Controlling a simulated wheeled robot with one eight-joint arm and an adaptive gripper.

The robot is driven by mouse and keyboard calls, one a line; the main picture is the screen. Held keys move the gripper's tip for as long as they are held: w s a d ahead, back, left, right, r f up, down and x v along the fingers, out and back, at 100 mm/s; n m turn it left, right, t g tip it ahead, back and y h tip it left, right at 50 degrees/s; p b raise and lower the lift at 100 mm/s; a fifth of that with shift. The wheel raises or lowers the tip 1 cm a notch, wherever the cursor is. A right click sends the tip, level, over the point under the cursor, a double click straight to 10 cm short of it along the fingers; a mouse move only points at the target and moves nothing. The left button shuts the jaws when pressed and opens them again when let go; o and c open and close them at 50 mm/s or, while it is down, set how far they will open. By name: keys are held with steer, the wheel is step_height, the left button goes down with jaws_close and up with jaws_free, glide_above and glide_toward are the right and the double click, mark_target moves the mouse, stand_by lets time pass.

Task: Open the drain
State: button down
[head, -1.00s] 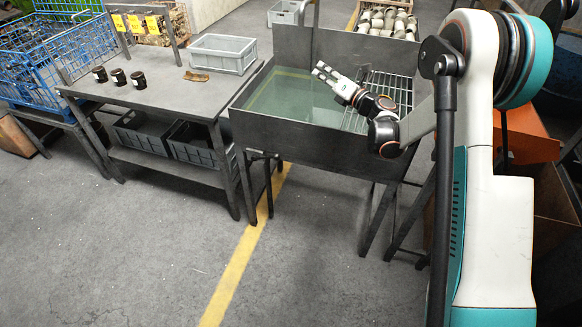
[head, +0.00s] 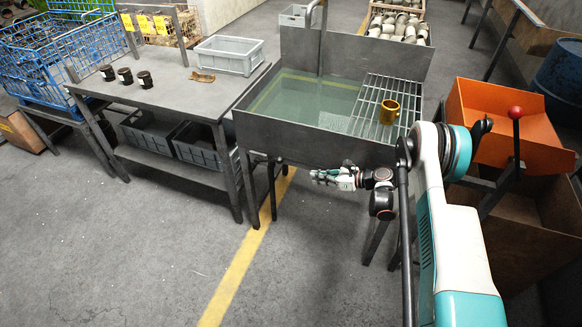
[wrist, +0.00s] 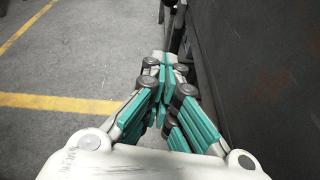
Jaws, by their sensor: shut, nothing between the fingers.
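The grey steel tank (head: 320,133) holds shallow greenish water (head: 305,98). A small dark fitting with a handle (head: 266,159), which looks like the drain valve, sits under the tank's front left, near a leg. Its exact position, open or closed, is too small to tell. My gripper (head: 315,177) is outside the tank, below its front wall, pointing left towards that fitting and apart from it. In the wrist view my gripper (wrist: 164,68) has its fingers together and empty, beside the dark tank wall (wrist: 260,70).
A brass mug (head: 389,111) stands on the grate (head: 372,98) in the tank's right part. A grey table (head: 165,95) with several dark cups and a grey bin (head: 226,55) stands left. An orange bin (head: 500,120) is at right. The floor in front is clear.

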steer(key=shift+f, duration=0.35)
steer(key=w+a+b, duration=0.4)
steer(key=a, duration=0.6)
steer(key=shift+w+a, duration=0.3)
